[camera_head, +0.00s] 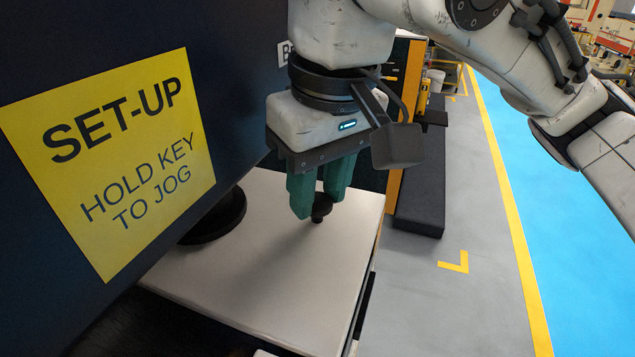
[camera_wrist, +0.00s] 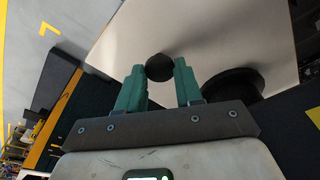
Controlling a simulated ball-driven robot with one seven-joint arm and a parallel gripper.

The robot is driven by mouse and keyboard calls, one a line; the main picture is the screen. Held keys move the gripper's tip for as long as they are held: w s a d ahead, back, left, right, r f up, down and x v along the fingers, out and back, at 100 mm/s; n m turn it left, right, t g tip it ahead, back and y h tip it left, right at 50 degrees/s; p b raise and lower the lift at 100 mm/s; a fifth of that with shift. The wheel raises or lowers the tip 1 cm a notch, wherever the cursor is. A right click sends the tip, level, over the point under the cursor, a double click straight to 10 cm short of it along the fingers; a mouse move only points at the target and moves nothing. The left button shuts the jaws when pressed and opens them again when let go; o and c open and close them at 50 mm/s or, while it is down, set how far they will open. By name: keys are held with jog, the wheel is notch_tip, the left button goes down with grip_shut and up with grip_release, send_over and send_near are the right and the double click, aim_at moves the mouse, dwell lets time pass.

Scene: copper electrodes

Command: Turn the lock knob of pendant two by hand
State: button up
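A small black round knob (camera_head: 321,207) with a narrow stem stands on a pale, flat top (camera_head: 270,270). It also shows as a dark disc in the wrist view (camera_wrist: 159,67). My gripper (camera_head: 319,204) points down, with its two green fingers on either side of the knob. In the wrist view, the fingertips (camera_wrist: 159,70) border the knob's edges closely. I cannot tell whether they press on it or only stand around it. The fingers partly hide the knob in the head view. No label naming pendant two is readable.
A dark panel with a yellow "SET-UP HOLD KEY TO JOG" sign (camera_head: 110,160) rises close on the left. A black round fitting with a wide base (camera_head: 215,217) stands left of the knob. Behind is a dark low block (camera_head: 420,205). Grey floor lies right.

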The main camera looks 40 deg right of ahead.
jog(key=o, duration=0.4)
jog(key=shift+r, duration=0.1)
jog(key=shift+r, duration=2.9)
jog(key=shift+r, duration=0.1)
jog(key=shift+r, duration=0.2)
notch_tip(320, 180, up, 10)
jog(key=s+b, duration=0.1)
jog(key=shift+s, duration=0.3)
